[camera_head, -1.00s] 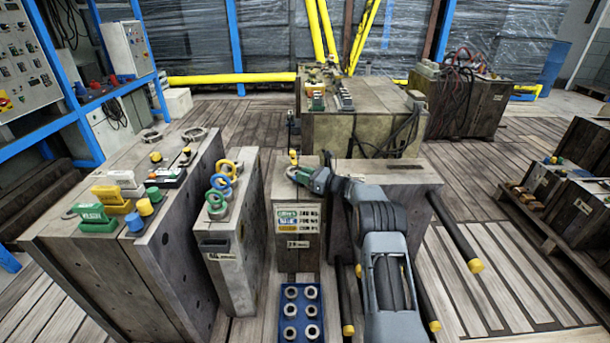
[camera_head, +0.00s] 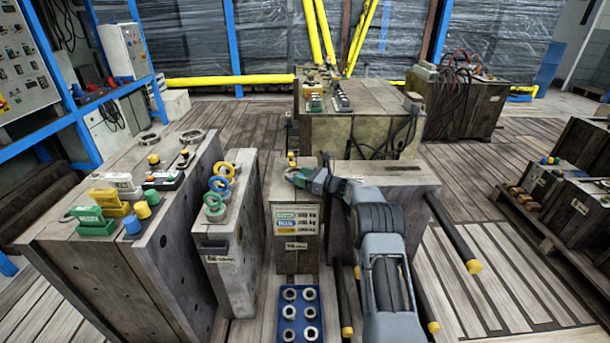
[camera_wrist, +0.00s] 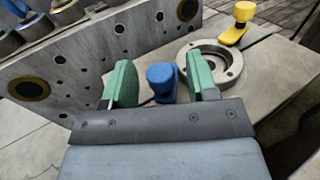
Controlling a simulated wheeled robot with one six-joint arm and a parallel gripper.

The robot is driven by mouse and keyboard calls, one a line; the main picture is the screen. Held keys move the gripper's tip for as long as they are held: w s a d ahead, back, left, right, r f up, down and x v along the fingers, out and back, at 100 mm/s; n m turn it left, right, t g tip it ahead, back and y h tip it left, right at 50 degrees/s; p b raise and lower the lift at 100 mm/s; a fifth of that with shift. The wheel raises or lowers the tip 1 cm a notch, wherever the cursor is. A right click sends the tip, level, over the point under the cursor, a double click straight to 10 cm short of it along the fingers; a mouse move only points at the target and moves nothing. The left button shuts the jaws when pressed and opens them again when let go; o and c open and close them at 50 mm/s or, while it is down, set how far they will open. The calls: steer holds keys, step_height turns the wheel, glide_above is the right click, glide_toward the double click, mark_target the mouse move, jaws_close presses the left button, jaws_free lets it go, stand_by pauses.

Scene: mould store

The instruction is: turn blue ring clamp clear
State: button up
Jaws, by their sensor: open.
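A blue ring clamp (camera_wrist: 161,82) with a round knob stands on a grey mould top in the wrist view. It is beside a flanged metal ring (camera_wrist: 212,62); whether its foot overlaps the ring is unclear. A yellow clamp (camera_wrist: 239,22) stands at the ring's far side, and it also shows in the head view (camera_head: 291,158). My gripper (camera_head: 296,177) is open above the middle mould (camera_head: 296,243). Its green fingers straddle the blue knob, with a visible gap on each side. The blue clamp is hidden in the head view.
A plate with bolt holes (camera_wrist: 82,62) rises beside the left finger. A narrow mould (camera_head: 232,270) with coloured eye rings (camera_head: 219,184) stands left of the middle mould. A blue tray (camera_head: 301,319) of metal rings lies in front. Dark bars (camera_head: 455,232) stick out at right.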

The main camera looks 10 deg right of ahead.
steer(key=r+p, duration=0.2)
steer(key=r, duration=0.2)
steer(key=shift+s, duration=0.2)
steer(key=s+r+p, duration=0.4)
steer(key=s+r, duration=0.4)
steer(key=s, duration=0.5)
steer(key=shift+s+r, duration=0.3)
steer(key=shift+r, duration=0.1)
steer(key=shift+a, duration=0.15)
